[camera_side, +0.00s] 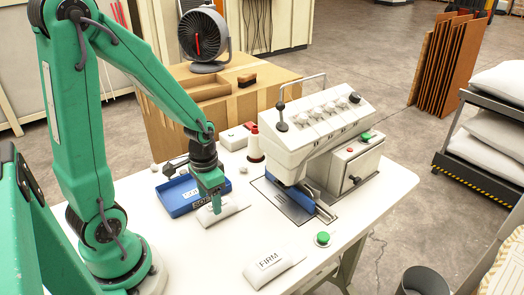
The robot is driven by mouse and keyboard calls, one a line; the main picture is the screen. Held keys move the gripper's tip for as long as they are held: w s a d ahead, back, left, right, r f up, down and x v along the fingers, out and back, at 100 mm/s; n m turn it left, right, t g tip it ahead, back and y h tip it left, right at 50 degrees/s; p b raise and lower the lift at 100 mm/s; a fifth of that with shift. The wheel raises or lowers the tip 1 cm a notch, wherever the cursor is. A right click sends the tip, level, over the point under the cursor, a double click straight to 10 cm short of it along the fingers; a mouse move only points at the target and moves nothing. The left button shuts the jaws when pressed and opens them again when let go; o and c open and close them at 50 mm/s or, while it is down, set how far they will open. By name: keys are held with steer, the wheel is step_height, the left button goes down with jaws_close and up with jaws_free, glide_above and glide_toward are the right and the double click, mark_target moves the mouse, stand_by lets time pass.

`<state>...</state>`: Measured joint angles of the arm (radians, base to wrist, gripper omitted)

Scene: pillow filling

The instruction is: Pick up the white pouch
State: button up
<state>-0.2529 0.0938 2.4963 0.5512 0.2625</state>
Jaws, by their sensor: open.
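A small white pouch (228,212) lies on the white table under my gripper, in front of the blue tray. My gripper (214,205) points down with its fingers at the pouch's left part. It is open, and whether the fingers touch the pouch cannot be told. The gripper hides part of this pouch and its label. A second white pouch (275,268), marked "FIRM", lies flat near the table's front edge.
A blue tray (180,205) sits just behind my gripper. A white machine (318,125) stands to the right, with a thread cone (255,147) beside it. A green button (322,239) is near the front edge. The table between the pouches is clear.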

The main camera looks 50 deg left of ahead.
mark_target(211, 207)
steer(key=shift+f, duration=2.3)
steer(key=c, duration=0.7)
